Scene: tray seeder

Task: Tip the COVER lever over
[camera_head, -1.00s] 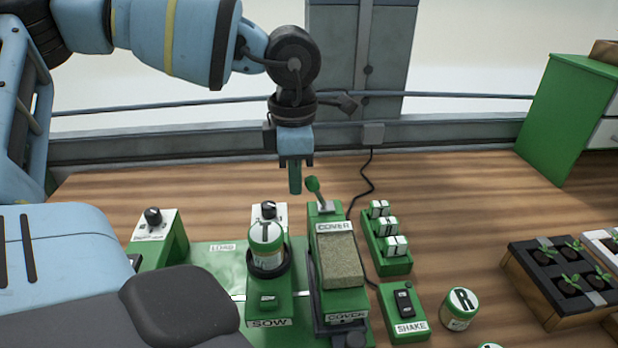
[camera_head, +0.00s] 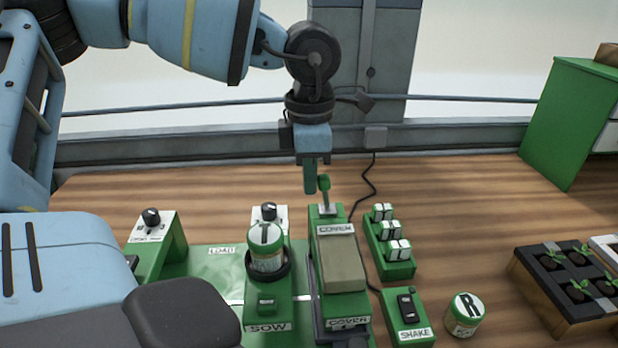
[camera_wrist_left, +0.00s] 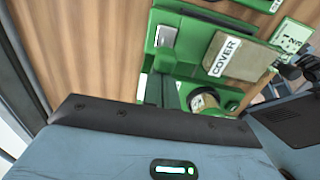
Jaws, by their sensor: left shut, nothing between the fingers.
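The COVER lever (camera_head: 325,189) stands at the back end of the green COVER unit (camera_head: 327,217), with a green knob on a pale shaft. It is close to upright in the head view. My left gripper (camera_head: 310,188) points down with its fingers shut and empty, just left of the knob; it looks touching or nearly so. The COVER unit bears a brown block (camera_head: 342,262), and its label (camera_wrist_left: 223,56) shows in the left wrist view. My right gripper is not in view.
The SOW unit (camera_head: 266,305) with the T jar (camera_head: 265,248) is left of COVER. On the right are a rack of small white-and-green blocks (camera_head: 400,270), the SHAKE switch box (camera_head: 408,318), the R jar (camera_head: 464,314) and a seedling tray (camera_head: 545,295). A black cable runs behind.

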